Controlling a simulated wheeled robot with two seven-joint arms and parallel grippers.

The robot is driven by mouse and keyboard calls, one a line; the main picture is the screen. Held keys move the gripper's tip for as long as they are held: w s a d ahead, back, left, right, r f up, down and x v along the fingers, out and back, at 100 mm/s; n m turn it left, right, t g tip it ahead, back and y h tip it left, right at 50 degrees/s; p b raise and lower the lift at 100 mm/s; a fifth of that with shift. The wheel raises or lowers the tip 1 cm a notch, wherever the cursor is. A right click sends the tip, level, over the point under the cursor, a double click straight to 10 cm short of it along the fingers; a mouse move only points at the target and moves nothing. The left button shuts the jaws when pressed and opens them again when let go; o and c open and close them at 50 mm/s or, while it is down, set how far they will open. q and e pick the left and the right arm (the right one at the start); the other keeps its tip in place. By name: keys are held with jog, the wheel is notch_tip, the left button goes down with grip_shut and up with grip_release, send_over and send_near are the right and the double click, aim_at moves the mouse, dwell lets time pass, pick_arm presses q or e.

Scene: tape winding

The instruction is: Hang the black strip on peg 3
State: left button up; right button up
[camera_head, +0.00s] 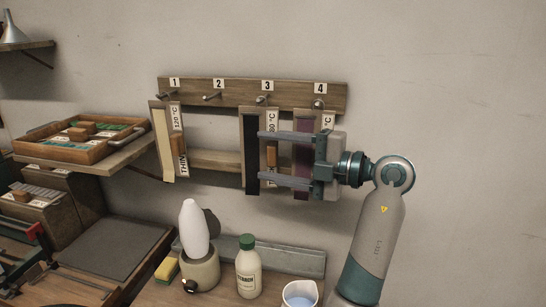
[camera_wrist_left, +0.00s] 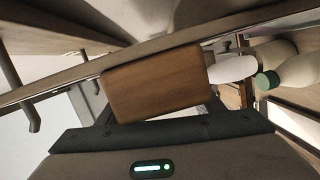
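The black strip (camera_head: 252,160) hangs upright below peg 3 (camera_head: 262,99) on the wall rack (camera_head: 230,89). Its top is at the peg; I cannot tell exactly how it sits there. A white label and a brown wooden block (camera_head: 272,153) are beside the black part. My left gripper (camera_head: 261,158) points left in front of the hanging strips. Its two fingers are wide apart, one above and one below the block, with their tips near the black strip's right edge. In the left wrist view a wooden block (camera_wrist_left: 155,80) lies close in front of the gripper. My right gripper is not in view.
A cream strip (camera_head: 163,145) hangs at peg 1, and a purple strip (camera_head: 303,188) hangs at peg 4, partly behind my gripper. Peg 2 (camera_head: 212,97) is bare. Below stand a white bottle-shaped thing (camera_head: 193,230), a green-capped bottle (camera_head: 248,270) and a cup (camera_head: 300,293).

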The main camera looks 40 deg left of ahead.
pick_arm(q)
jog(key=f+b+v, duration=0.1)
jog(key=b+v, duration=0.3)
jog(key=v, duration=1.3)
jog(key=shift+d+r, duration=0.2)
jog(key=shift+r, duration=0.25)
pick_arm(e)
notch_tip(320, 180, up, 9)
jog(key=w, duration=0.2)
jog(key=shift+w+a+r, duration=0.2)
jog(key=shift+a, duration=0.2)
pick_arm(q)
jog(key=shift+r, duration=0.1)
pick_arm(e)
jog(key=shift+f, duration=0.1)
pick_arm(q)
notch_tip(320, 180, up, 10)
jog(key=p, duration=0.9)
jog(key=shift+f+p, duration=0.25)
jog(key=shift+p, duration=0.05)
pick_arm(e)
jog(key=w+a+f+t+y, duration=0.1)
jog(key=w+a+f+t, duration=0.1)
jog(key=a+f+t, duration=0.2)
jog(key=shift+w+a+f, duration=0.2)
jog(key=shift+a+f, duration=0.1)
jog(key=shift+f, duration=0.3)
